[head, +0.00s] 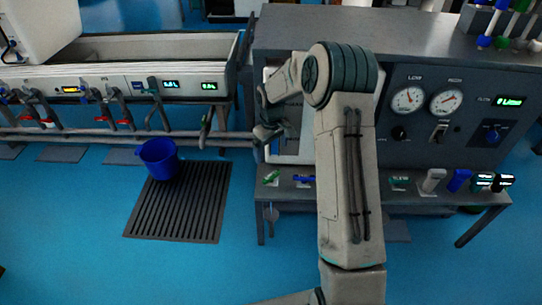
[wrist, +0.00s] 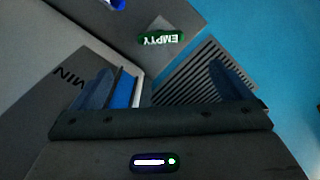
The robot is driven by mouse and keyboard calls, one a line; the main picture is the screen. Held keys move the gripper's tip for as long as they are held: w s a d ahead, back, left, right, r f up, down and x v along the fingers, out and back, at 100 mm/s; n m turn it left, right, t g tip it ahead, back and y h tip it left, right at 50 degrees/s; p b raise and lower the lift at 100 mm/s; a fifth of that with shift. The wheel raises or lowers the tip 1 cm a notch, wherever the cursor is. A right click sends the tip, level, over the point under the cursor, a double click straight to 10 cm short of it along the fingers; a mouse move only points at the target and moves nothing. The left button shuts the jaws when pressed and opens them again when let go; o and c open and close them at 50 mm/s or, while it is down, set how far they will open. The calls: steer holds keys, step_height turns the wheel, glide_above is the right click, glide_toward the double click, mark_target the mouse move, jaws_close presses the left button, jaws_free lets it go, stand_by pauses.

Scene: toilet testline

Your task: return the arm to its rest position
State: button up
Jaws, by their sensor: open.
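My gripper (wrist: 162,85) shows in the wrist view with its two dark blue fingers wide apart. Nothing is held between them. In the head view my arm rises from the bottom, bends at a large joint in front of the grey test bench (head: 425,55), and its far part reaches down and left. The gripper end is near the bench's left side, small and partly hidden by my own arm. Beyond the fingers in the wrist view are a green tag reading EMPTY (wrist: 160,38) and a grey surface marked MIN (wrist: 70,76).
A shelf (head: 420,198) with several coloured pieces runs below the bench. A blue bucket (head: 158,158) stands on a slatted floor grate (head: 180,212), also seen in the wrist view (wrist: 205,66). A trough with taps (head: 120,84) is at left. Blue floor (head: 60,240) is clear at lower left.

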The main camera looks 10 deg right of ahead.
steer(key=shift+r, duration=0.65)
